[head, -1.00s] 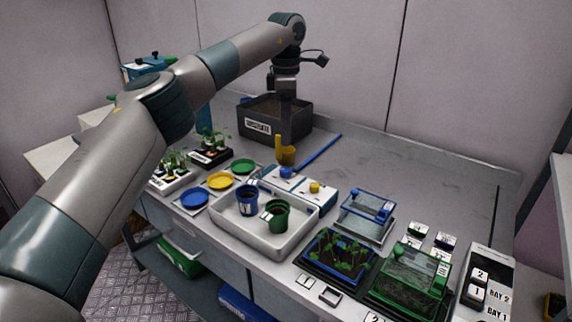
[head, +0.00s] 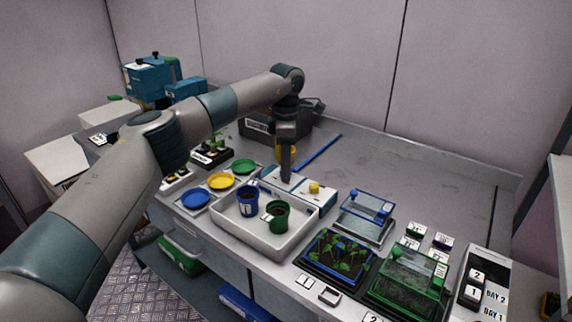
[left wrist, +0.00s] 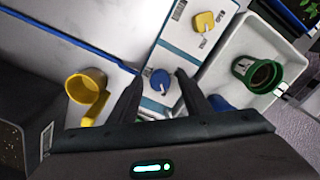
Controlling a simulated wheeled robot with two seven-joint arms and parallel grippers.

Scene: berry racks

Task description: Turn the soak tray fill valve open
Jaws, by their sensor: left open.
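The white soak tray (head: 283,245) sits at the bench front with a blue pot (head: 248,201) and a green pot (head: 276,213) in it. Behind it is a white, blue-edged valve panel (head: 314,200) with a yellow knob (head: 314,187) and a blue knob (left wrist: 160,80). Which knob is the fill valve I cannot tell. My left gripper (head: 287,178) points down over the panel, open and empty. In the left wrist view its fingers (left wrist: 158,76) lie either side of the blue knob; contact is not clear. The gripper hides the blue knob in the head view. My right gripper is not in view.
A yellow cup with a handle (left wrist: 85,86) stands close beside the left gripper. A blue rod (head: 318,154) and a dark bin (head: 258,125) are behind. Coloured saucers (head: 220,181) lie left; covered seedling trays (head: 408,282) stand right. The back right bench is clear.

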